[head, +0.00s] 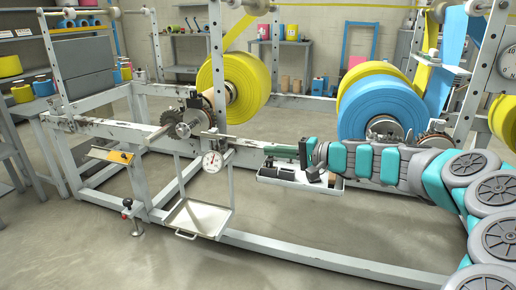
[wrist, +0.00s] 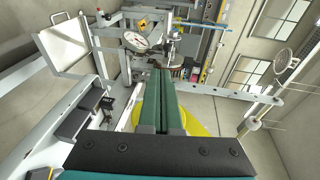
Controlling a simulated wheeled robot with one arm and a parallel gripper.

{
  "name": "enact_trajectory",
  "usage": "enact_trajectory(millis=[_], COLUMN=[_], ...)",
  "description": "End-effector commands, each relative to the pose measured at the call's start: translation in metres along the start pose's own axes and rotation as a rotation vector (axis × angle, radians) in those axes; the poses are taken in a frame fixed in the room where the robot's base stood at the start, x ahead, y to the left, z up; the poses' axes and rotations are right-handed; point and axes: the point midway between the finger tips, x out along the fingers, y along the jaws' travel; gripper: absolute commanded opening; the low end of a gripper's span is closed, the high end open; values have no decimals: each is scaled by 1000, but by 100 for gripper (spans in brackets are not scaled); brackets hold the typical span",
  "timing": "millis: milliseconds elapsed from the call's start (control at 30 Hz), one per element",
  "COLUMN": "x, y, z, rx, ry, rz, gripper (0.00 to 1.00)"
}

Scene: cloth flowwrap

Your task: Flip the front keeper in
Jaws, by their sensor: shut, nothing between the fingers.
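My gripper (head: 268,151) is shut and empty, reaching left along the front rail in the head view. In the wrist view the two green fingers (wrist: 164,75) lie together, tips pointing at the shaft-end hardware (wrist: 170,48). In the head view that metal shaft end with its hub (head: 182,129) sits at the front rail, left of my fingertips and apart from them. The front keeper is too small to make out for certain among these parts. A round dial gauge (head: 212,161) hangs just below them; it also shows in the wrist view (wrist: 138,41).
A yellow roll (head: 243,84) stands behind the shaft end, and a blue roll (head: 380,105) is farther right. A metal tray (head: 198,217) hangs below the gauge. A small shelf (head: 298,182) sits under my gripper. The white frame rail (head: 140,133) runs along the front.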

Motion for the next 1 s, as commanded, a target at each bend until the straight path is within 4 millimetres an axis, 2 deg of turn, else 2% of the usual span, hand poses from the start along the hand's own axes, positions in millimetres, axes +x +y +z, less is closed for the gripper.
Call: enact_trajectory(millis=[400, 600, 800, 1000], x=[81, 110, 124, 126], y=[1, -7, -11, -12], z=[1, 1, 2, 1], rx=[0, -2, 0, 0], ry=[-4, -2, -3, -2], rz=[3, 1, 2, 1], gripper=[0, 0, 0, 0])
